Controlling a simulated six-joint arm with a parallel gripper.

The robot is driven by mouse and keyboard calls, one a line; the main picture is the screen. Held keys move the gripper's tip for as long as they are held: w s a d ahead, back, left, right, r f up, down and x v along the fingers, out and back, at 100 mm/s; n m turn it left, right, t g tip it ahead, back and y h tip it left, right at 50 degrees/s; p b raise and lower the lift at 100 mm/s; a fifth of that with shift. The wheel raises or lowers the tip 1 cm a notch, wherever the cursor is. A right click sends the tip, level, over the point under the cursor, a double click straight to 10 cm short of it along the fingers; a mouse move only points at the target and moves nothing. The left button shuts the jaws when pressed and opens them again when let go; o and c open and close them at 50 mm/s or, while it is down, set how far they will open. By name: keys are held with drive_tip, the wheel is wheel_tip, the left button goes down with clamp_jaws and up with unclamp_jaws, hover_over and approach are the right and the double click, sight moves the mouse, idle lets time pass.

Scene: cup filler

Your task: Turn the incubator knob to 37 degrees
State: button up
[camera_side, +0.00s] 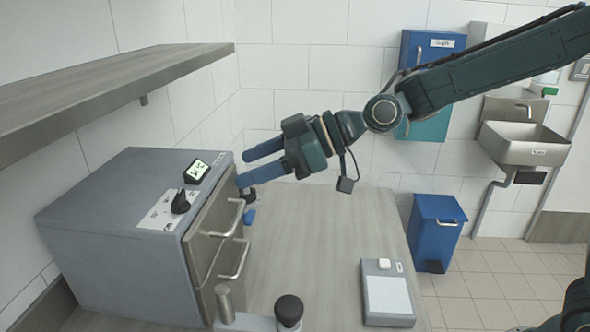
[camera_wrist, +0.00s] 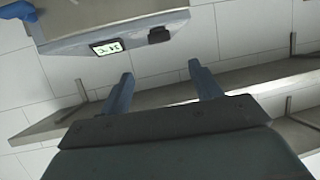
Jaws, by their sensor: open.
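The incubator (camera_side: 110,225) is a grey box on the left of the bench in the side view. Its black knob (camera_side: 180,203) sits on a white panel on the top, beside a small green-lit display (camera_side: 196,171). In the wrist view the knob (camera_wrist: 158,35) and display (camera_wrist: 107,48) show beyond the fingers; the digits are too small and turned to read surely. My gripper (camera_side: 243,169) is open, with two blue fingers pointing left, above and to the right of the incubator's front edge. The fingers (camera_wrist: 160,73) are apart, with nothing between them, and do not touch the knob.
A shelf (camera_side: 110,85) overhangs the incubator from the left wall. The incubator front has two handled drawers (camera_side: 225,225). A scale-like device (camera_side: 386,292) is on the right of the bench. The middle bench is mostly clear.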

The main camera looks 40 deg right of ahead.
sight(180, 195)
drive_tip(key=x, duration=1.3)
drive_tip(key=c, duration=1)
